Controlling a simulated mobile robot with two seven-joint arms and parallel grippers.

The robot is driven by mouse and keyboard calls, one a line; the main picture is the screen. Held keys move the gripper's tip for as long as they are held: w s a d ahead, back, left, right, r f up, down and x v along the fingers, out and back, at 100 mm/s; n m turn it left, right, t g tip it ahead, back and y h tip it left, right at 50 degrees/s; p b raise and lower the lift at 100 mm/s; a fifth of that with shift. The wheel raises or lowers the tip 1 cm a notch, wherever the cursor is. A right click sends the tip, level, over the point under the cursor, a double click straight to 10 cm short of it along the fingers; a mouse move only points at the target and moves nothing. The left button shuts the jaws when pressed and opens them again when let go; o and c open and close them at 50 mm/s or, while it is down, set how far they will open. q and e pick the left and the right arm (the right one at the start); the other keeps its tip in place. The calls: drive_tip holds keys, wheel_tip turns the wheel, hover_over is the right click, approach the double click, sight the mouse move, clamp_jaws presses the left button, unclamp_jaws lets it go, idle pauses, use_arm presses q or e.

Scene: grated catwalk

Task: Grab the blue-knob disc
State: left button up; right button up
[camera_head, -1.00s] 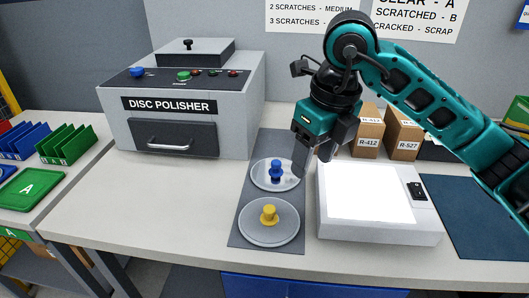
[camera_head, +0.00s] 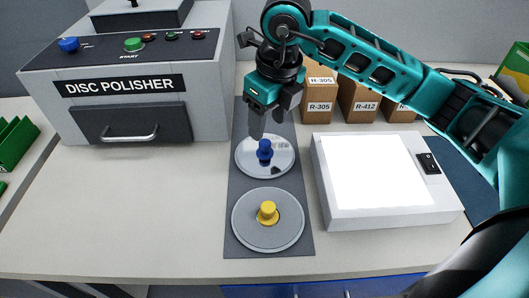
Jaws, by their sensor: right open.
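The blue-knob disc (camera_head: 283,158) lies flat on the dark grey mat (camera_head: 236,222), a shiny round plate with an upright blue knob (camera_head: 265,150) at its centre. My right gripper (camera_head: 267,125) points down just above and behind the blue knob, with its fingers apart and nothing between them. Whether a fingertip touches the disc I cannot tell. A yellow-knob disc (camera_head: 285,226) lies in front of it on the same mat. My left gripper is not in view.
The disc polisher (camera_head: 125,90) stands to the left with its handled drawer shut. A white light panel (camera_head: 375,170) is right of the mat. Several cardboard boxes (camera_head: 320,105) stand behind the panel. The front left of the table (camera_head: 130,215) is clear.

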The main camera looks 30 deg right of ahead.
sight(265, 142)
drive_tip(key=f, duration=0.5)
drive_tip(key=shift+w+f, duration=0.35)
drive_tip(key=shift+w, duration=0.05)
drive_tip(key=shift+c, duration=0.2)
clamp_jaws()
